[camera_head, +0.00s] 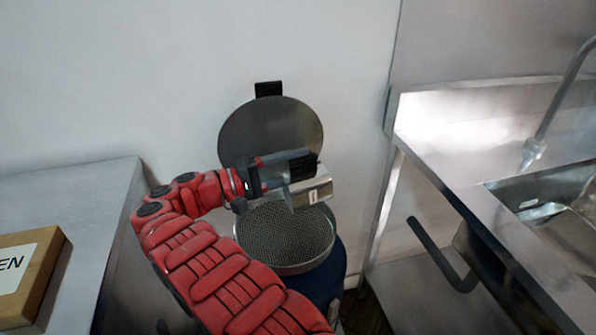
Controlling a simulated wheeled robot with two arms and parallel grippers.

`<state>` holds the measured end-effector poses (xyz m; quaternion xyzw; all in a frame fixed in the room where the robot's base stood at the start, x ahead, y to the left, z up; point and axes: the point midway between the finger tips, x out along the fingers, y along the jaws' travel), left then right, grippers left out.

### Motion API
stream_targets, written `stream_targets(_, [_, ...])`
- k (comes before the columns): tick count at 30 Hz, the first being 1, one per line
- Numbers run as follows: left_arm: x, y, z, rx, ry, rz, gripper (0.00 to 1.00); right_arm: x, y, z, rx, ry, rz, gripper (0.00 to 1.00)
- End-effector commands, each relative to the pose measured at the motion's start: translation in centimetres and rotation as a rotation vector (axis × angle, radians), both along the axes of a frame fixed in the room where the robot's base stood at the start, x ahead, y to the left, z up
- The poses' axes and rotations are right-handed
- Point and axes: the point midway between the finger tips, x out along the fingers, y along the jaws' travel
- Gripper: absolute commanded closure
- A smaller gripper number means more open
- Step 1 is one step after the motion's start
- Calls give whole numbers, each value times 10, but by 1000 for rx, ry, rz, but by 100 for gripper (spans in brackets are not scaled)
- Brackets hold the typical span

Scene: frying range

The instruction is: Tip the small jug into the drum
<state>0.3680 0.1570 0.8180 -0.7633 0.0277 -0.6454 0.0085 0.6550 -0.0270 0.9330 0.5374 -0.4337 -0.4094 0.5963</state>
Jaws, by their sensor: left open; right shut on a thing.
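The small jug (318,190) is a shiny metal vessel with a small pale label, in the head view. My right gripper (296,172) is shut on it and holds it above the right part of the drum's opening. The jug looks tilted, but its mouth and contents are not clear. The drum (334,278) is dark blue, with a round mesh strainer (283,240) across its top. Its round metal lid (262,128) stands open against the wall behind. No liquid shows leaving the jug. My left gripper is not in view.
At the right is a steel sink unit (455,185) with a tap (550,120). A dark bent bar (440,260) sits low beside the drum.

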Motion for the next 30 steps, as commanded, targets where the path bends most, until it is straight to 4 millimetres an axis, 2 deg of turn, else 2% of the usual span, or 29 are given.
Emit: stream_targets(30, [0,0,-59,0,0,0,10,-5,15,-2,-136,-42,1,100])
